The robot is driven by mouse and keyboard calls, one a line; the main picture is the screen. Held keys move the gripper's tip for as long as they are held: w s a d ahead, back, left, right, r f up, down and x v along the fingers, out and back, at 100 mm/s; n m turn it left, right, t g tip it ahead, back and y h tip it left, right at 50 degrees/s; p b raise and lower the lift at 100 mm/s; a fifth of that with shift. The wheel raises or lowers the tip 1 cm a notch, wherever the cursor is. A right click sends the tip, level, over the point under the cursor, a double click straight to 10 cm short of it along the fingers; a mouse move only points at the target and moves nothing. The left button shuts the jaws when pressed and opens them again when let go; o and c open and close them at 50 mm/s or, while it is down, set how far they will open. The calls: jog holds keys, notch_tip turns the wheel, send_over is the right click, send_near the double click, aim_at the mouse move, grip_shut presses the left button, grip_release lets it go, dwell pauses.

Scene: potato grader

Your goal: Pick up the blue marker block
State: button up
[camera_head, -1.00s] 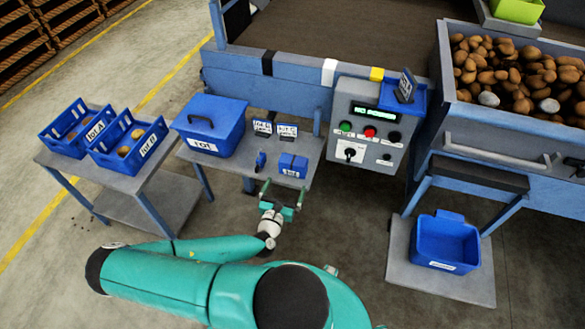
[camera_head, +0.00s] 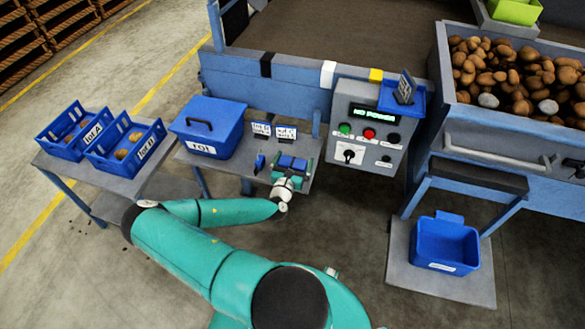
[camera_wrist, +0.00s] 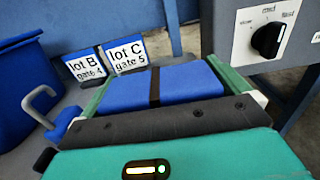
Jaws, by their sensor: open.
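The blue marker block (camera_head: 293,161) sits on the small grey table, partly hidden by my gripper in the head view. In the wrist view the blue block (camera_wrist: 190,84) shows a dark line across its middle. My gripper (camera_head: 291,168) is open, with its green fingers on either side of the block. In the wrist view my gripper (camera_wrist: 168,90) spans the block's width. I cannot tell whether the fingers touch it.
Label cards for lot B (camera_wrist: 84,67) and lot C (camera_wrist: 127,57) stand behind the block. A small blue object (camera_head: 260,162) and the rot bin (camera_head: 210,124) are to the left. The control panel (camera_head: 362,140) stands close on the right.

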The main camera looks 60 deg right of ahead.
jog(key=c, duration=0.9)
jog(key=shift+o, duration=0.2)
